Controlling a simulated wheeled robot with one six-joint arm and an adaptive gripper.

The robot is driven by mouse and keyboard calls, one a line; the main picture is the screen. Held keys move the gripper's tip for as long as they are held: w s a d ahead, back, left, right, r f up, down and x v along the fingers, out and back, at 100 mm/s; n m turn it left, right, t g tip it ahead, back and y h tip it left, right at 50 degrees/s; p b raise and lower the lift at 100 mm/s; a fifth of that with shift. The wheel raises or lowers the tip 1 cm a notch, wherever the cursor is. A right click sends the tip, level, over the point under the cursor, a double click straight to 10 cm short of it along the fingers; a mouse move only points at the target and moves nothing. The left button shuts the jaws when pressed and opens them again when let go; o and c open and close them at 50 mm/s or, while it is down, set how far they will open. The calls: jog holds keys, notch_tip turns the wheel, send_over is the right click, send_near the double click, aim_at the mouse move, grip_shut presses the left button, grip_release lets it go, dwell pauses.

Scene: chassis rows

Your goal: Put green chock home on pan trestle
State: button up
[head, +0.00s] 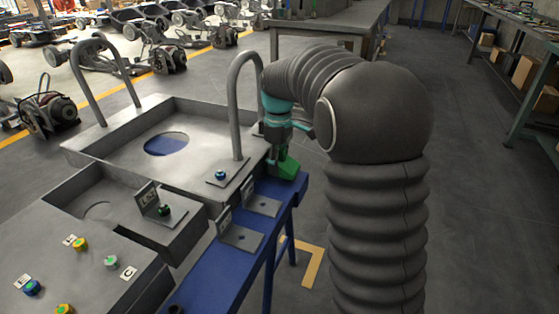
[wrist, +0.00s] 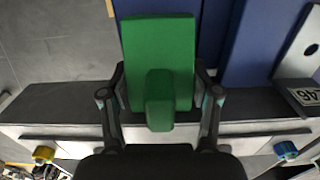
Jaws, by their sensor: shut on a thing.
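The green chock (head: 288,167) is a wedge-like block at the far right end of the blue trestle (head: 222,262). In the wrist view the green chock (wrist: 158,45) shows its broad face and a raised middle rib. My gripper (head: 281,150) is shut on it, and in the wrist view my gripper (wrist: 160,88) has a finger on each side of the rib. I cannot tell whether the chock touches the trestle. Two grey plates with upright tabs, a nearer one (head: 238,238) and a farther one (head: 262,205), lie on the trestle top.
A grey metal pan (head: 120,160) with tall tube handles stands left of the trestle, close beside my gripper. A panel with coloured knobs (head: 60,265) is at the lower left. Workbenches (head: 340,22) stand behind. The floor (head: 470,200) to the right is clear.

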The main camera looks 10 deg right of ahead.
jog(key=shift+f+b, duration=0.3)
jog(key=shift+f, duration=0.75)
dwell(0.8)
jog(key=o, duration=1.4)
notch_tip(320, 180, up, 12)
jog(key=shift+w, duration=0.1)
